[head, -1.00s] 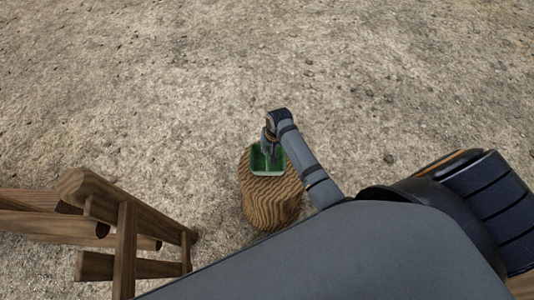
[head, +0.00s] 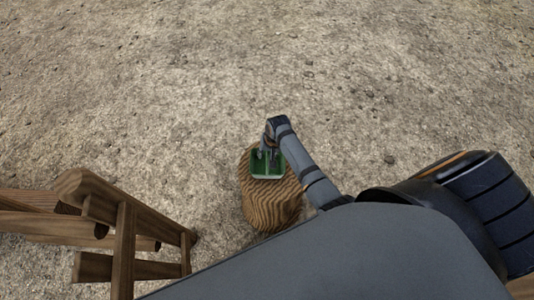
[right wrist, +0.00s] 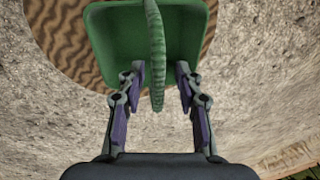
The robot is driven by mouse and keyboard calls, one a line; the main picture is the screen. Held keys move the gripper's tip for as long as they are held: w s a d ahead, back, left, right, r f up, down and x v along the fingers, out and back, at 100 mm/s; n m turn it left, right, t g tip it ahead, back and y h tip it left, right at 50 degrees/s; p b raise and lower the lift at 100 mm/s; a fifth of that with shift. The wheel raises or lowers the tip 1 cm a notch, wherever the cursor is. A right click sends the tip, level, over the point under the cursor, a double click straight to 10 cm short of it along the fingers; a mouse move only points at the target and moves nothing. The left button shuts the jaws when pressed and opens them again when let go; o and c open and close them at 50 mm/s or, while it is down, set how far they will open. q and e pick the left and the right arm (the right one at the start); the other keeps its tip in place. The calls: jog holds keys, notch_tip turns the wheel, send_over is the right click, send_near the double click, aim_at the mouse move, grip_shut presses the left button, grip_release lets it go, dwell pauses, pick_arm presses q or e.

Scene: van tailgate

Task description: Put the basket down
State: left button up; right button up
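The green basket (head: 268,177) is on top of the wooden stump (head: 272,208), near the middle of the head view. In the right wrist view the basket (right wrist: 108,40) fills the upper middle, and its green ribbed handle (right wrist: 154,60) runs between my fingers. My right gripper (head: 267,155) is over the basket. In the right wrist view my right gripper (right wrist: 158,82) is open, with gaps on both sides of the handle. The basket looks upright and empty. My left gripper is not in view.
A wooden railing or rack (head: 125,240) stands at the lower left, apart from the stump.

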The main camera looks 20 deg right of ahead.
notch_tip(320, 180, up, 12)
jog(key=s+d+p, duration=0.1)
jog(key=s, duration=0.1)
jog(key=shift+p, duration=0.35)
jog(key=shift+d, duration=0.15)
